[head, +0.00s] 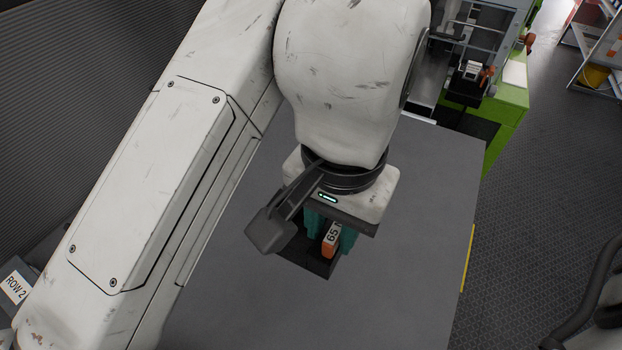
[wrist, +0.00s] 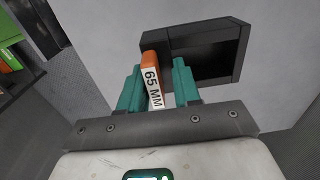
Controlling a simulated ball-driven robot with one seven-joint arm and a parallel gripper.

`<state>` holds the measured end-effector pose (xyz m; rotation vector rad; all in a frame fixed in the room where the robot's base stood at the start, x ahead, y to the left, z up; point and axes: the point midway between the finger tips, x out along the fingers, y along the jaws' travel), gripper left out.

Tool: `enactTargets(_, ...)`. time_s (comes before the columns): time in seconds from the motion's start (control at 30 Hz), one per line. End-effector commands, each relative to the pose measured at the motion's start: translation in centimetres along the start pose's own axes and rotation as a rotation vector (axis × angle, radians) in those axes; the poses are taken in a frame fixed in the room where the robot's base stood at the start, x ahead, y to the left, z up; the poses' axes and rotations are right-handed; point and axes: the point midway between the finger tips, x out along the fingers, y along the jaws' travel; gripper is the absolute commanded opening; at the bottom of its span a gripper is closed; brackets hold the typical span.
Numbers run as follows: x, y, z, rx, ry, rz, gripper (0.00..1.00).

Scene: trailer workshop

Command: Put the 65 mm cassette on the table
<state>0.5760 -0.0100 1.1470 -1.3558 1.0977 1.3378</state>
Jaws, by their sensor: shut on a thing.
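The 65 mm cassette (wrist: 153,83) is a narrow block with an orange end and a white label reading "65 MM". It also shows in the head view (head: 331,241), partly hidden by my gripper. My gripper (wrist: 158,86), with teal fingers, is shut on the cassette, one finger on each side. In the head view my gripper (head: 331,228) points down over the grey table (head: 420,220). I cannot tell whether the cassette touches the table.
A black open box (wrist: 210,50) sits on the table just beyond and right of the cassette in the wrist view. A green-based machine (head: 508,120) stands past the table's far right corner. The table's right part is clear. Shelves (head: 600,50) stand farther off.

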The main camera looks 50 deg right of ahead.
Motion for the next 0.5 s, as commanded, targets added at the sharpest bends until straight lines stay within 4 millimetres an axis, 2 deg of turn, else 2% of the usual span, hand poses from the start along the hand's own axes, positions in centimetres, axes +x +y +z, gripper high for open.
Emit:
enactTargets(0.37, 3.2, -5.3, -5.5, -0.001, -0.001, 0.003, 0.00)
enactTargets(0.5, 5.6, -6.8, -7.0, -0.001, -0.002, 0.002, 0.00)
